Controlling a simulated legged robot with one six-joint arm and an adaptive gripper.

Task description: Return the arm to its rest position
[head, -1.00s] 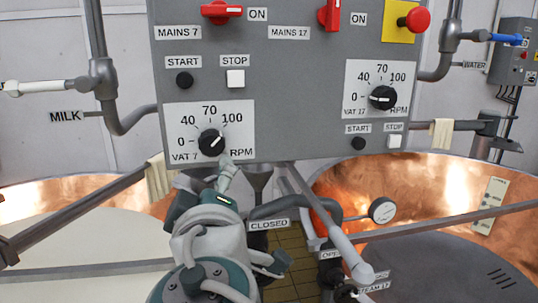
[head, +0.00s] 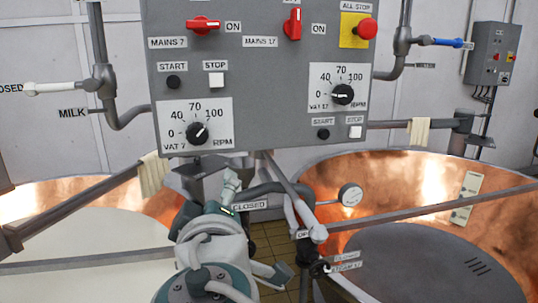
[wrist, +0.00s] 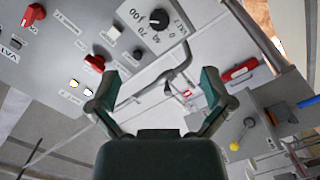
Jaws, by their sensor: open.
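My gripper shows at the bottom of the wrist view (wrist: 160,98), its two green-lined fingers spread apart with nothing between them. In the head view my arm is folded low in the middle, in front of the grey control panel (head: 265,95) and below its lower edge. In the wrist view the panel face appears tilted, with the knob (wrist: 158,20) of one dial near the top. The fingers overlap the panel and the wall behind it in that view; the distance to them is hard to tell. In the head view the fingertips cannot be made out clearly.
A copper vat (head: 400,170) stands at right and another (head: 60,195) at left, holding pale liquid. Grey rails run across both. Tiled floor (head: 270,240) shows between the vats.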

